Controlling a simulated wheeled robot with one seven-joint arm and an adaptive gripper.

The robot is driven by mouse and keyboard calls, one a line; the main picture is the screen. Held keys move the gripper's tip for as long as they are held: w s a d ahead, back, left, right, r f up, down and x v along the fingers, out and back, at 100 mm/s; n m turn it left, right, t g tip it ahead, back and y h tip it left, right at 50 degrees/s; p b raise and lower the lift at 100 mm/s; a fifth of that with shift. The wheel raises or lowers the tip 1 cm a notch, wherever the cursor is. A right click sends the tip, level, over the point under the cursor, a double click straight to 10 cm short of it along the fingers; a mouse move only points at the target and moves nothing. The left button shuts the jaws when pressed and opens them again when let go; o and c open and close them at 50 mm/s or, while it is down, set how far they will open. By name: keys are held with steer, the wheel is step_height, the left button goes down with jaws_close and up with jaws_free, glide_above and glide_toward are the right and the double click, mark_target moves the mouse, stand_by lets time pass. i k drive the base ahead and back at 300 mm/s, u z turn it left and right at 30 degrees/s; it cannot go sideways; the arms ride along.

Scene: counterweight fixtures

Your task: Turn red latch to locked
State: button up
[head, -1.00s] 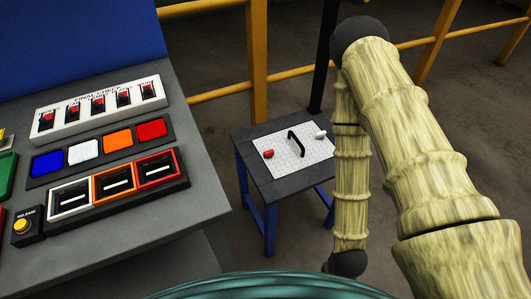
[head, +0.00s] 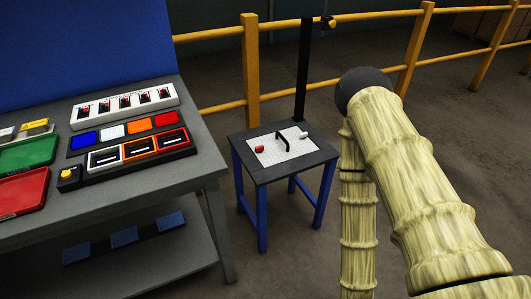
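A small red knob-like part (head: 259,149), which looks like the red latch, sits at the left of a white perforated plate (head: 272,158) on a small stool-height table (head: 272,176). A black bar handle (head: 284,143) stands in the middle of the plate. A small white knob-like part (head: 303,135) sits at its right. The red part is too small to tell which way it is turned. My arm fills the right side of the head view, right of the small table. My gripper is out of view.
A grey workbench (head: 206,162) at left holds a white switch box (head: 126,113), colored squares, a slotted block (head: 138,160), a yellow-button box (head: 69,178), and green (head: 30,153) and red (head: 20,194) trays. Yellow railing (head: 251,70) runs behind. Floor between bench and small table is open.

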mark_target(260, 148)
steer(key=z, duration=1)
steer(key=i, duration=0.95)
steer(key=u, duration=1.55)
